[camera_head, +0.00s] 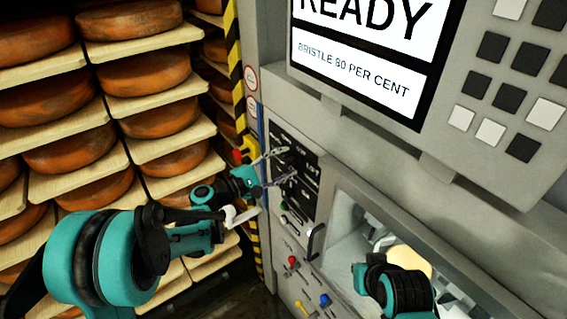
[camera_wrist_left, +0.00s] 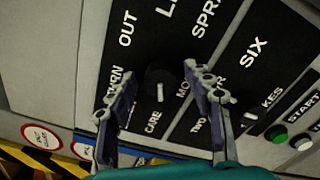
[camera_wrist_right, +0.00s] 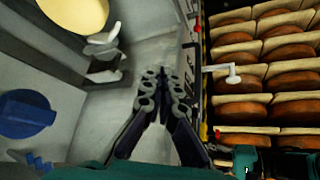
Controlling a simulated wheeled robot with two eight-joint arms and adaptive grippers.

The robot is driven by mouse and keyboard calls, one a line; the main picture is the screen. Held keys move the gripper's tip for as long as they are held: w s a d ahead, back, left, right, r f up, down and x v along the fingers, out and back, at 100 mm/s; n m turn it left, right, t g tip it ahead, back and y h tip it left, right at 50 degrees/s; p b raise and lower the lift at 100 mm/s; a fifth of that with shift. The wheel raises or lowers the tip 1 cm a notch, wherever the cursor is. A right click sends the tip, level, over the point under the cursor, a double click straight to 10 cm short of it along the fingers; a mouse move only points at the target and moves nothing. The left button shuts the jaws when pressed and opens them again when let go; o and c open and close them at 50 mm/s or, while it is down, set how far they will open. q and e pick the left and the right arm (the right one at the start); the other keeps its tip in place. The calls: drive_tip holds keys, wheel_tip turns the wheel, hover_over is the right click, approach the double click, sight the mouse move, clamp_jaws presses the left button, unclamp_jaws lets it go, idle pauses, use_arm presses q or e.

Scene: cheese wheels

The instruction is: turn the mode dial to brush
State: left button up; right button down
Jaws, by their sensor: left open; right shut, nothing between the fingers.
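The black mode dial (camera_wrist_left: 158,78) sits on a black panel (camera_head: 282,135) in the left wrist view, between the spread fingers of my left gripper (camera_wrist_left: 163,85). Its white mark points down in that view. Words near it read "OUT", "CARE" and parts of "TURN" and "SPRAY"; the word brush cannot be read. My left gripper (camera_head: 280,168) is open in front of the panel in the head view; contact with the dial cannot be told. My right gripper (camera_wrist_right: 163,82) is shut and empty in its wrist view.
A second white mark (camera_wrist_left: 249,115) shows beside a finger, by "SIX". A green button (camera_wrist_left: 276,134) and a white button (camera_wrist_left: 301,142) lie right of it. The display (camera_head: 365,50) reads "READY" and "BRISTLE 80 PER CENT". Cheese shelves (camera_head: 125,75) stand left. A blue knob (camera_wrist_right: 27,115) is near my right gripper.

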use_arm(q)
drive_tip(key=shift+c, duration=0.2)
drive_tip(key=shift+w, duration=0.1)
drive_tip(key=c, duration=1.1)
drive_tip(key=shift+f+m, duration=0.1)
drive_tip(key=shift+m, duration=0.2)
drive_tip(key=m+b, duration=0.2)
drive_tip(key=m, duration=0.1)
drive_tip(key=shift+f+b, duration=0.1)
drive_tip(key=shift+b, duration=0.2)
drive_tip(key=m+b, duration=0.2)
drive_tip(key=m, duration=0.3)
drive_tip(key=shift+m, duration=0.3)
